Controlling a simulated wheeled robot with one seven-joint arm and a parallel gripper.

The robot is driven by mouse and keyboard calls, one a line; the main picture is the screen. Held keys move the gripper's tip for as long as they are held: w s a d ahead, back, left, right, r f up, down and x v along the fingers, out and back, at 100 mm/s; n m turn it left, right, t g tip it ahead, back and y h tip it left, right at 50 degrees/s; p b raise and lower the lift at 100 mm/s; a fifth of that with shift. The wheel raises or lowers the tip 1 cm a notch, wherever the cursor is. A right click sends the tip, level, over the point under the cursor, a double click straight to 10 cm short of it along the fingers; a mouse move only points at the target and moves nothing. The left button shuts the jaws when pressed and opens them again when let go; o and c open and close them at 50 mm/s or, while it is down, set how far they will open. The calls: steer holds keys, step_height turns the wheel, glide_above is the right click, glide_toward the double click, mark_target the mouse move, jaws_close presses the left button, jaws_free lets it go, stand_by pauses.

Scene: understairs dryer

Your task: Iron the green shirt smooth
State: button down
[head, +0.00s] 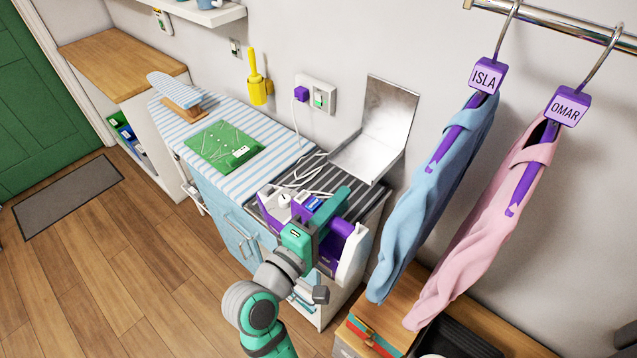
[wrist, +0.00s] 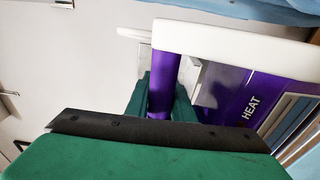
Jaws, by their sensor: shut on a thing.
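The green shirt (head: 225,145) lies flat on the blue-and-white striped ironing board (head: 285,135), with pale crease lines across it and a small white patch near its right corner. My gripper (head: 327,218) is to the right of the shirt, over the near side of the cabinet beyond the board's right end. It is shut on the purple handle (wrist: 160,88) of the iron, a purple and white appliance (head: 352,255). In the wrist view a purple surface marked HEAT (wrist: 250,105) is close to the handle. My gripper hides part of the iron, and I cannot tell whether it touches its support.
A dark striped surface (head: 310,173) with a pale cord lies right of the board. A bent metal plate (head: 372,130) stands behind it. A blue garment (head: 430,190) and a pink garment (head: 490,210) hang at the right. A small sleeve board (head: 172,88) stands at the board's far end.

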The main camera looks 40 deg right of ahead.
mark_target(270, 192)
steer(key=shift+r, duration=0.1)
